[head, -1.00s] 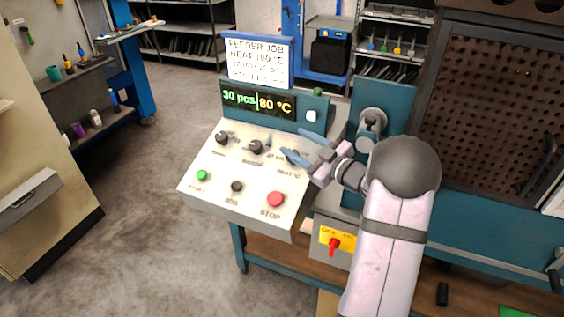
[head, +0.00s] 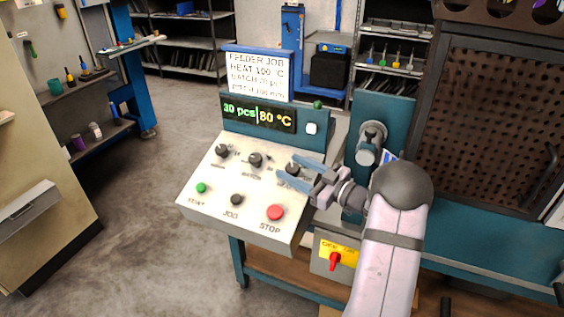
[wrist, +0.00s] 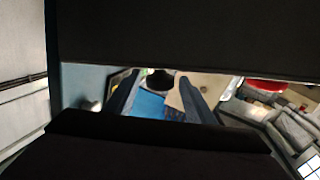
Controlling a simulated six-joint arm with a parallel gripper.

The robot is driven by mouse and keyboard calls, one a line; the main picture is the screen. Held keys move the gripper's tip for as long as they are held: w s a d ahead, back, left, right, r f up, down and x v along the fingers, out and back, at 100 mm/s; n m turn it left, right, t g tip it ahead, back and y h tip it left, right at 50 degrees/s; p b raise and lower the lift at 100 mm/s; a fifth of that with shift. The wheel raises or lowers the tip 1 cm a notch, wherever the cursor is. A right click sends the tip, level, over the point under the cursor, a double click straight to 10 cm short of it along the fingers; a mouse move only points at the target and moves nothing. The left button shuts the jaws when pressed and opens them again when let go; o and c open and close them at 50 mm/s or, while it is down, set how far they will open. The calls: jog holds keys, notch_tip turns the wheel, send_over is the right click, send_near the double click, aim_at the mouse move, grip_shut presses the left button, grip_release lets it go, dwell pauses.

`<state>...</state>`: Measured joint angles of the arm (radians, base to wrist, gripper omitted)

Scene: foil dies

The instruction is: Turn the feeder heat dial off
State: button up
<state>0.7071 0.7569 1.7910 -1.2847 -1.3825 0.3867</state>
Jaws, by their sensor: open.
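The feeder panel (head: 262,218) is a sloped beige console with three black dials in its upper row. The right-hand dial (head: 292,168) is the heat dial by its earlier-seen label; it is partly hidden by my gripper (head: 279,168). My gripper is open, its two blue-grey fingers reaching in from the right close to this dial. I cannot tell whether they touch it. The dial's pointer setting is not readable. In the wrist view, a dark round thing (wrist: 160,79) shows between the fingertips. The display (head: 258,113) reads 30 pcs and 80 °C.
The left dial (head: 222,151) and middle dial (head: 255,160) are nearby. Below are a green button (head: 201,188), a black button (head: 236,200) and a red STOP button (head: 275,212). A job card (head: 257,74) stands behind. A red switch (head: 335,260) is below right.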

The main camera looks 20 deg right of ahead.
jog(key=shift+p+x, duration=0.35)
jog(key=shift+x, duration=1.95)
jog(key=shift+c, duration=0.6)
jog(key=c, duration=0.9)
